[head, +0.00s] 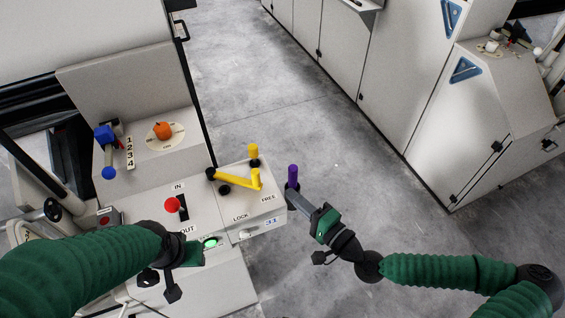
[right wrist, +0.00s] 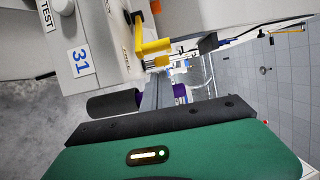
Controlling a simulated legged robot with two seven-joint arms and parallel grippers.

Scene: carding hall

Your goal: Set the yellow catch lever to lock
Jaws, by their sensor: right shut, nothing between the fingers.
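The yellow catch lever (head: 235,180) lies on top of the pale box at the console's right corner. Its arm runs right from a black pivot to an upright yellow peg, on the side nearer the FREE label (head: 268,198) than the LOCK label (head: 240,217). In the right wrist view yellow lever parts (right wrist: 152,48) show beyond the fingers. My right gripper (head: 294,192) is shut and empty, just right of the box, apart from the lever. Purple parts show at its tips. My left gripper (head: 192,254) is over the console's front; its jaws are unclear.
A second yellow post (head: 253,152) on a black base stands behind the lever. A red knob (head: 172,204), a lit green button (head: 210,242) and an orange knob (head: 162,130) are on the console. Bare floor (head: 310,140) lies between console and right cabinets.

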